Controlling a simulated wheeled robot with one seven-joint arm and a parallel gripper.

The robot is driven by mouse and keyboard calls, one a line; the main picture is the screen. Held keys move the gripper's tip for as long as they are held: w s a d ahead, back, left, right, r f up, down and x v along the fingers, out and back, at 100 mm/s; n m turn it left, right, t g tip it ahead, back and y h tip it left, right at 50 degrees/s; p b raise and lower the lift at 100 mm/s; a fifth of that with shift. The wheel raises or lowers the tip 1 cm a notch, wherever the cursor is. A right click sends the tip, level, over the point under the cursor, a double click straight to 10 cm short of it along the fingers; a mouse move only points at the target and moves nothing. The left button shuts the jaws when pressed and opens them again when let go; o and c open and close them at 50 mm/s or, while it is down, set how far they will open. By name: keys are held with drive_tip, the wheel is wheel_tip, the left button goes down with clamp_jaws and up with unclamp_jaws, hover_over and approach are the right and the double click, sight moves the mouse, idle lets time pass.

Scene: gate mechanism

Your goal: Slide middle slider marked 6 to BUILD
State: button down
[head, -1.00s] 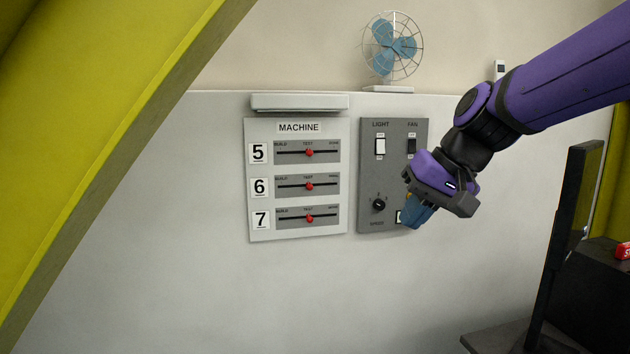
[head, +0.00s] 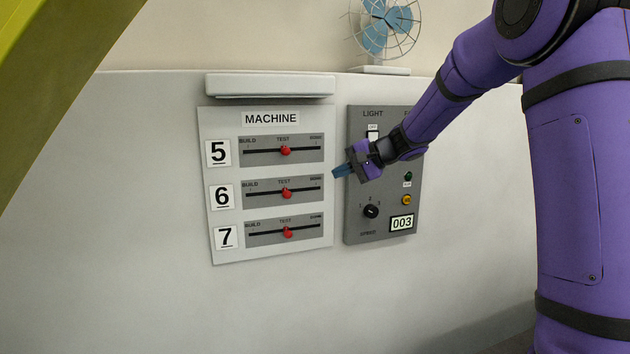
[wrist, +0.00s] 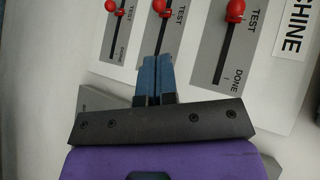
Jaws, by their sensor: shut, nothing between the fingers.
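The middle slider's red knob (head: 286,194) sits at TEST, halfway along its black slot, on the grey strip beside the white 6 label (head: 222,195). BUILD is printed at the slot's left end. My gripper (head: 337,172) is just right of the MACHINE panel, at about the height between rows 5 and 6. Its blue fingers are shut and empty. In the wrist view the fingertips (wrist: 158,60) point along the middle strip, and the middle red knob (wrist: 159,6) shows beyond them at the top edge. The fingers hide part of that strip.
Red knobs of rows 5 (head: 285,151) and 7 (head: 288,232) also sit at TEST, close above and below. A grey LIGHT and FAN panel (head: 375,225) with switches, a dial and a 003 display is on the right. A ledge (head: 270,86) juts out above the MACHINE panel.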

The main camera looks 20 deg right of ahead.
sight(286, 194)
drive_tip(key=x, duration=1.3)
drive_tip(key=shift+w+a+f, duration=0.1)
drive_tip(key=shift+a, duration=0.05)
drive_tip(key=a, duration=1)
drive_tip(key=shift+a, duration=0.15)
